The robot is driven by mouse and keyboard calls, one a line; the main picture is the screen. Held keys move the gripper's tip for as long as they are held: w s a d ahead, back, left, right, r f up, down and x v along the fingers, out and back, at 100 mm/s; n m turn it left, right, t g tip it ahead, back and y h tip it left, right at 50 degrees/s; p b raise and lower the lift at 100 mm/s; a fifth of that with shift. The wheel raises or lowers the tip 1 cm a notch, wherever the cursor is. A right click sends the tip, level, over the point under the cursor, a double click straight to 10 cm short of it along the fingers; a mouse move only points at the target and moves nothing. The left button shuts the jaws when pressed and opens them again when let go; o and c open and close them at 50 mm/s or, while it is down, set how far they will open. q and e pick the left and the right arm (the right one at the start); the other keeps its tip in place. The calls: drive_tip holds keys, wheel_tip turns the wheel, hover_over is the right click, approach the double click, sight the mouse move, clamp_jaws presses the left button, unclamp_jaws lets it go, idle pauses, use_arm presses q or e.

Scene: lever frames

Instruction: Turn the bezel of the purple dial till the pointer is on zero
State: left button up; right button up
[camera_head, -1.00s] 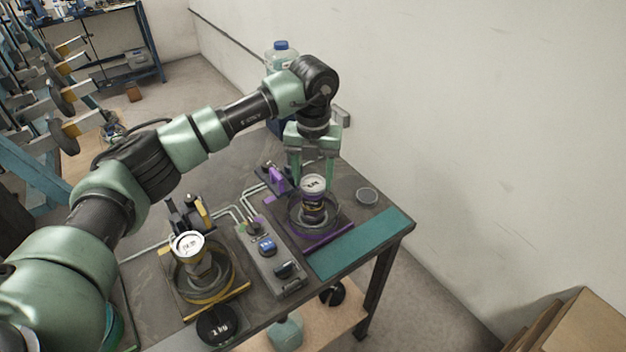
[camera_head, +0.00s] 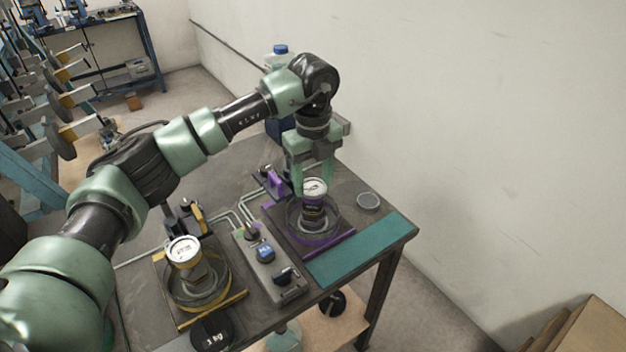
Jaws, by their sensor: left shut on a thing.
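The purple dial (camera_head: 314,188) has a white face with dark marks too small to read. It stands upright on a dark round base with a purple-edged plate (camera_head: 322,243) at the right of the table. My left gripper (camera_head: 312,184) reaches down from above, its green fingers on either side of the dial's rim, shut on the bezel. The pointer's position cannot be made out. My right gripper is not in view.
A yellow-marked station with a similar dial (camera_head: 184,250) stands at the left. Between them is a grey control box (camera_head: 268,262) with knobs. A teal mat (camera_head: 360,250) lies along the right edge, and a small grey disc (camera_head: 368,201) lies behind it. A wall rises behind.

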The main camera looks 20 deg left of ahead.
sight(313, 186)
use_arm(q)
drive_tip(key=shift+r, duration=0.1)
idle(0.4)
drive_tip(key=o, duration=1.1)
wheel_tip(313, 186, up, 8)
drive_tip(key=shift+f+b, duration=0.15)
drive_tip(key=shift+b, duration=0.95)
